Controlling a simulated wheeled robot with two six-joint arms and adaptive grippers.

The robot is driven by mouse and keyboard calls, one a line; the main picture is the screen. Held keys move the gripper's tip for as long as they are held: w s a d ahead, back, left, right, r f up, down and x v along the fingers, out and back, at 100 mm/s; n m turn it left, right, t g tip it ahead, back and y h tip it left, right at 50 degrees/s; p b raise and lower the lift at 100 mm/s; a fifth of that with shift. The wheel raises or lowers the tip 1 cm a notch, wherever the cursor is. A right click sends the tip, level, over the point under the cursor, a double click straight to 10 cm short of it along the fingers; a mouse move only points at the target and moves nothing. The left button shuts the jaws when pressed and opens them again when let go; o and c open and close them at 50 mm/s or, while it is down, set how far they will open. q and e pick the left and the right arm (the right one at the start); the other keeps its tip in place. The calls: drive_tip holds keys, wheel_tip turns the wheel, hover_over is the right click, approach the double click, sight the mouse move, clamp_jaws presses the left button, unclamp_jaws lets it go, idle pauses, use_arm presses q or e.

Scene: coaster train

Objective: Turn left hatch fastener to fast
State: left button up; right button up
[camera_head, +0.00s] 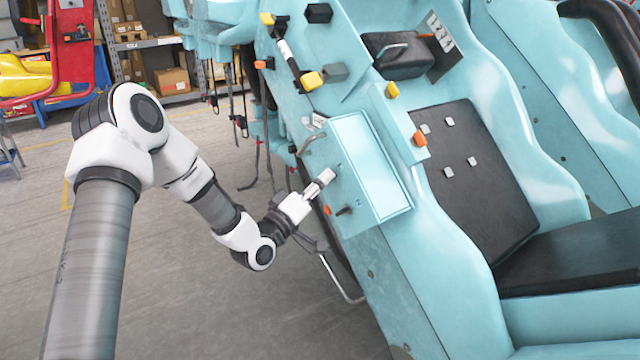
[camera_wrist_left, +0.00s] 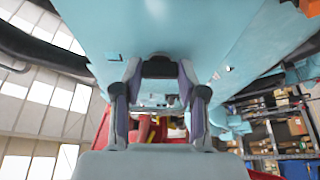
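The pale blue rectangular hatch (camera_head: 372,178) is on the side of the light blue coaster car. My left gripper (camera_head: 327,177) is at the hatch's left edge, over the left hatch fastener, which it largely hides in the head view. In the left wrist view, the fingers of the gripper (camera_wrist_left: 159,75) lean inward. A dark piece (camera_wrist_left: 158,68), seemingly the fastener's handle, spans the gap between the tips and appears to touch both. The fastener's setting cannot be read. Another dark handle (camera_head: 344,211) sticks out lower on the hatch. My right gripper is out of view.
A black seat back (camera_head: 470,185) lies right of the hatch. Orange (camera_head: 420,139) and yellow (camera_head: 392,90) knobs stick out near it. Cables and hooks (camera_head: 262,150) hang behind my gripper. A bent metal rail (camera_head: 340,280) is below it. The floor at left is open.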

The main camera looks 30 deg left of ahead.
use_arm(q)
drive_tip(key=c, duration=0.3)
drive_tip(key=shift+f+m+h, duration=0.15)
drive_tip(key=shift+m+h, duration=0.25)
drive_tip(key=shift+m, duration=0.2)
drive_tip(key=m+g+h, duration=0.1)
drive_tip(key=m+h, duration=0.2)
drive_tip(key=m, duration=0.5)
drive_tip(key=m+g+h, duration=0.1)
drive_tip(key=m+h, duration=0.2)
drive_tip(key=m, duration=0.5)
drive_tip(key=a+m+g+h, duration=0.1)
drive_tip(key=m+g+h, duration=0.1)
drive_tip(key=m+h, duration=0.2)
drive_tip(key=shift+w+a+m+p, duration=0.1)
drive_tip(key=shift+m+p, duration=0.05)
drive_tip(key=shift+m, duration=0.8)
drive_tip(key=shift+w+m+p, duration=0.1)
drive_tip(key=shift+m+p, duration=0.05)
drive_tip(key=shift+m, duration=0.8)
drive_tip(key=shift+c, duration=0.2)
